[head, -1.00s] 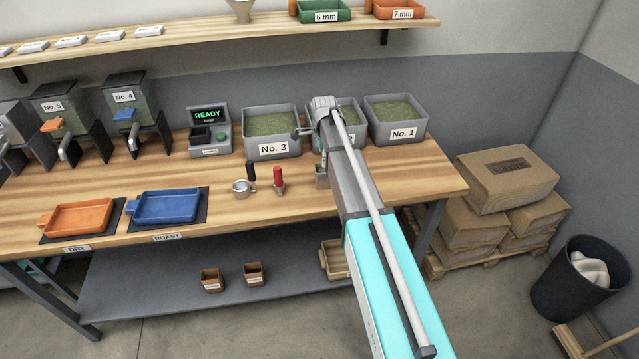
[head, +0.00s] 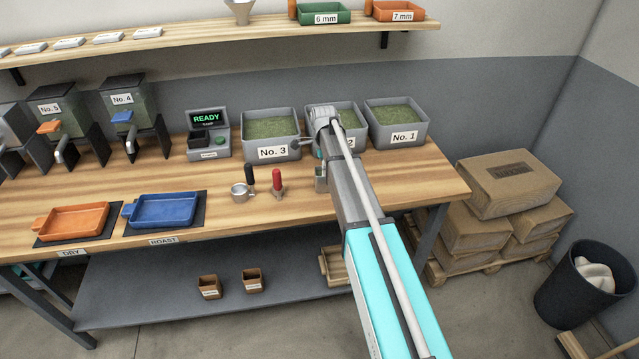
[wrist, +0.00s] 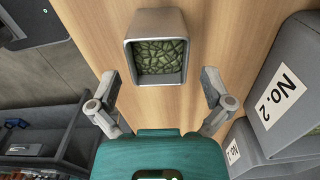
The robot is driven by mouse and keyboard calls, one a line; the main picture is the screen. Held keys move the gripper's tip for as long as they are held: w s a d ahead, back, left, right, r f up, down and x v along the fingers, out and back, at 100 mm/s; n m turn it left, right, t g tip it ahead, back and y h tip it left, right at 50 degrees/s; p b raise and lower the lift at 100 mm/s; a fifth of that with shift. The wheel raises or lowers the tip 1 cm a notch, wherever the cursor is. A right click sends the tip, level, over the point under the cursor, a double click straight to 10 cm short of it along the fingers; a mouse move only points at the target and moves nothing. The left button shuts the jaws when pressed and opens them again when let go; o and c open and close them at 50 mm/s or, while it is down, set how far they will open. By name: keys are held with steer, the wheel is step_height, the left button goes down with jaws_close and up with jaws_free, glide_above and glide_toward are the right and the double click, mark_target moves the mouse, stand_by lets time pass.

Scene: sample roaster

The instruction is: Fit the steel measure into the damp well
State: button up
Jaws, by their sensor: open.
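The steel measure (wrist: 157,22) is a square metal cup with green beans inside. In the wrist view it stands on the wooden bench, just ahead of and between my open fingers, apart from both. In the head view the measure (head: 320,178) is a small grey piece, partly hidden by my arm. My gripper (wrist: 160,85) is open and empty; in the head view arm links mostly hide it in front of bin No. 2. A grey meter (head: 208,135) with a lit READY screen has a dark square well (head: 200,137), which looks empty, and a green button.
Bins No. 3 (head: 272,153), No. 2 (wrist: 280,97) and No. 1 (head: 404,138) line the back. Blue (head: 163,210) and orange (head: 75,222) trays sit farther left.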

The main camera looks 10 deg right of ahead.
steer(key=shift+s+f+b, duration=0.1)
steer(key=shift+f+b, duration=2.1)
steer(key=shift+f, duration=0.15)
steer(key=c, duration=1)
steer(key=shift+o, duration=0.2)
steer(key=shift+r, duration=0.2)
step_height(320, 180, up, 3)
steer(key=p, duration=0.3)
steer(key=s+r+p, duration=0.9)
steer(key=s+p, duration=0.1)
steer(key=s, duration=0.4)
steer(key=shift+d+r, duration=0.25)
steer(key=shift+r, duration=0.1)
